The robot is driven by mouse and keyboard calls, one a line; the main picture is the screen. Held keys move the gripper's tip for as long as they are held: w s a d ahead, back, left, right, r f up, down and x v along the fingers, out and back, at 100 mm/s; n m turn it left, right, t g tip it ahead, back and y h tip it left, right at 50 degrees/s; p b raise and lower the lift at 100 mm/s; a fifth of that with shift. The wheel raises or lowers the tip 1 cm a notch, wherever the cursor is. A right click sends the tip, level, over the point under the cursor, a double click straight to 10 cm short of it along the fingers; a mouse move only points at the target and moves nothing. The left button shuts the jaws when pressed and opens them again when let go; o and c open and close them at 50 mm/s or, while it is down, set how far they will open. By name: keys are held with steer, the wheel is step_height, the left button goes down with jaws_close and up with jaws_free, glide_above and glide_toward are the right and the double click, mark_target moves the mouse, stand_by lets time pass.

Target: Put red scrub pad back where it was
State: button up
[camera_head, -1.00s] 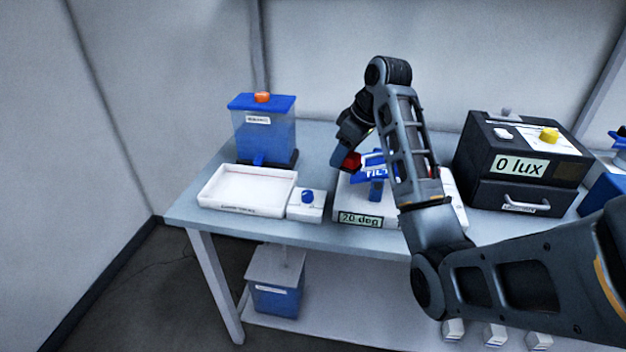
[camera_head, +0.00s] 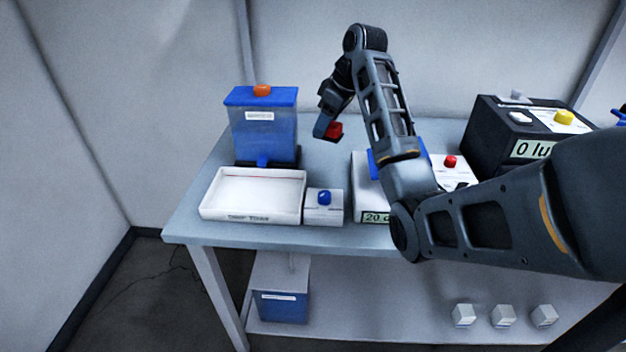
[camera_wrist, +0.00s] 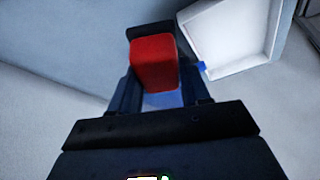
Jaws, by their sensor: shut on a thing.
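The red scrub pad (camera_head: 334,130) is a small red block held in my gripper (camera_head: 325,131), above the table's back middle. In the wrist view the pad (camera_wrist: 154,62) sits between the two fingers of my gripper (camera_wrist: 155,85), with a dark layer along its top edge. The gripper is shut on it. In the head view it is behind and to the right of the white tray (camera_head: 204,212) and right of the blue tank (camera_head: 265,135). The wrist view shows the white tray (camera_wrist: 272,62) beyond the pad to the right. The fingertips are partly hidden by the pad.
A small white box with a blue knob (camera_head: 324,205) stands right of the tray. A white unit with a "20 d" display (camera_head: 366,190) is partly hidden by my arm. A black "0 lu" box (camera_head: 490,135) stands at right. The table (camera_head: 330,237) is clear behind the knob box.

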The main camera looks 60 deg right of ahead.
mark_target(340, 132)
steer(key=x, duration=0.2)
steer(key=b+x, duration=0.1)
steer(key=shift+s+f, duration=0.15)
steer(key=shift+f, duration=0.3)
step_height(340, 132, down, 9)
steer(key=shift+f+p, duration=0.1)
steer(key=shift+p, duration=0.3)
steer(key=shift+f, duration=0.15)
steer(key=o, duration=0.7)
steer(key=shift+c, duration=0.2)
steer(key=v, duration=1.2)
